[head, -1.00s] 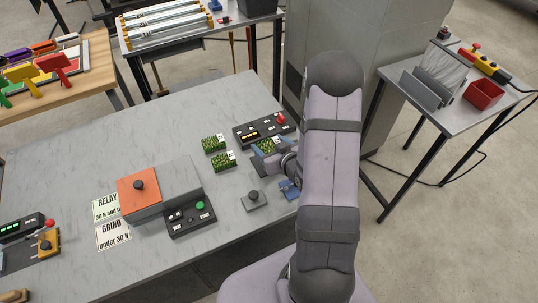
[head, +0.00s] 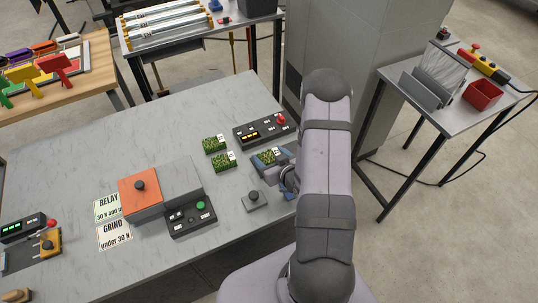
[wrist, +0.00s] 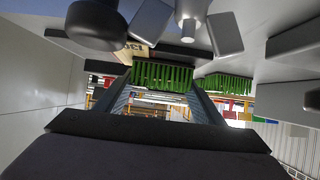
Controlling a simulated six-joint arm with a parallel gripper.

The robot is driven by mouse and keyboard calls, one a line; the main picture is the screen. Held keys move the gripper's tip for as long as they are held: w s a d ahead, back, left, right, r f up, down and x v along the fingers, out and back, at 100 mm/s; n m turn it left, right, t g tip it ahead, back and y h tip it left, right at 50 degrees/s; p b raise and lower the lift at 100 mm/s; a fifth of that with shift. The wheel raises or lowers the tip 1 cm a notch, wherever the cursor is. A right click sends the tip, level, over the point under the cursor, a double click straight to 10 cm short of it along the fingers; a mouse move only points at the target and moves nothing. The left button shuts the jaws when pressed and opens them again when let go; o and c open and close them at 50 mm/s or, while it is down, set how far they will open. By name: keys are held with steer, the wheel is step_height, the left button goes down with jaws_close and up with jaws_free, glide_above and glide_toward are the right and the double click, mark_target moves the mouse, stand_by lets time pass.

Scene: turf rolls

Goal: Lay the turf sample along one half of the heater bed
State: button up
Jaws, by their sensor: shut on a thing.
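My gripper (head: 277,166) is shut on a green turf sample (head: 268,157) with a white tag, at the right side of the grey table. In the wrist view this turf (wrist: 162,77) sits between the two fingers. Two more turf samples, a back one (head: 214,144) and a front one (head: 224,162), lie left of my gripper. What looks like the heater bed (head: 182,177) is a grey box further left. An orange cover with a black knob (head: 139,194) lies over its left part; its right part looks bare. I cannot tell how high the held turf is.
A black panel with a red button (head: 260,131) stands behind my gripper. A small grey block with a knob (head: 254,200) is in front. A control box with a green button (head: 191,219) adjoins the bed. Two text cards (head: 112,235) lie left.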

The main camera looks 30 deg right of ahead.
steer(key=o, duration=1.1)
steer(key=shift+o, duration=0.2)
steer(key=shift+r, duration=0.1)
steer(key=shift+s+r, duration=0.15)
steer(key=shift+s, duration=0.35)
steer(key=b+v, duration=0.1)
steer(key=v, duration=0.5)
steer(key=shift+s+r, duration=0.15)
steer(key=shift+s, duration=0.1)
steer(key=shift+w, duration=0.1)
